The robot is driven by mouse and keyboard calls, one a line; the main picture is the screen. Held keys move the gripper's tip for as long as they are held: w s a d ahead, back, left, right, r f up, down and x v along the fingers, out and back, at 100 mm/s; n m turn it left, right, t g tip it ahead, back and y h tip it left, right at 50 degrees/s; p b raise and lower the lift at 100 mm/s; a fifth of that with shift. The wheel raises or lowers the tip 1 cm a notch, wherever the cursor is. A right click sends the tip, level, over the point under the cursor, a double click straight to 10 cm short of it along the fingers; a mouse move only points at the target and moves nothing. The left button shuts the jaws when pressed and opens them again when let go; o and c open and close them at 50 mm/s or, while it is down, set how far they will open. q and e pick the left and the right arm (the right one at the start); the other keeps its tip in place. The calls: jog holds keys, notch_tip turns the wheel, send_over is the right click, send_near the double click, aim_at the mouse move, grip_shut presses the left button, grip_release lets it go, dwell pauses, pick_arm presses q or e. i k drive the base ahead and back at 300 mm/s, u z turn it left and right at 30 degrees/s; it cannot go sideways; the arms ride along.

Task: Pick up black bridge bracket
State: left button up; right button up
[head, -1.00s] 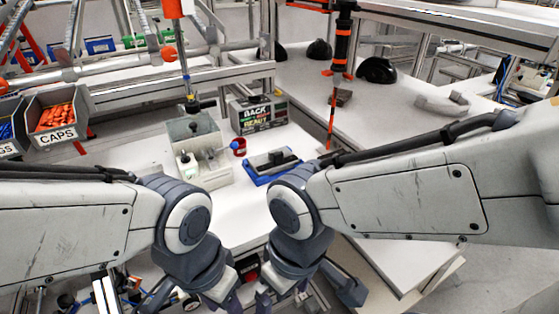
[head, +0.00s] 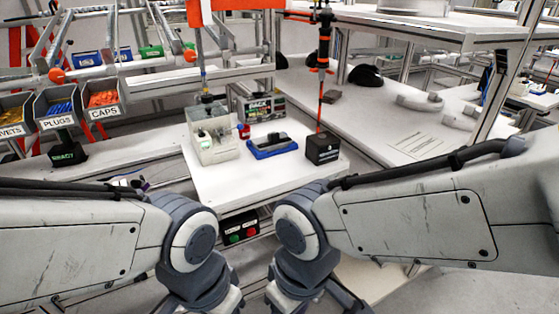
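A blue fixture (head: 287,151) sits on the white bench. A dark piece (head: 271,139) lies on it; it may be the black bridge bracket, but it is too small to tell. My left gripper (head: 222,305) and my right gripper (head: 290,303) are at the bottom edge of the head view, in front of and below the bench. Both are mostly cut off by the frame, so their fingers cannot be made out. Both are well apart from the fixture.
A pale machine (head: 215,140) stands left of the fixture, and a black box (head: 322,148) to its right. A red cup (head: 243,131) stands behind. Labelled bins (head: 103,103) hang at left. Dark helmet shells (head: 365,77) lie on the back bench. The bench front (head: 240,185) is clear.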

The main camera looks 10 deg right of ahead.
aim_at(275, 137)
jog(key=u, duration=0.05)
jog(key=k, duration=0.45)
jog(key=z, duration=0.65)
jog(key=i, duration=1.35)
jog(key=u, duration=0.7)
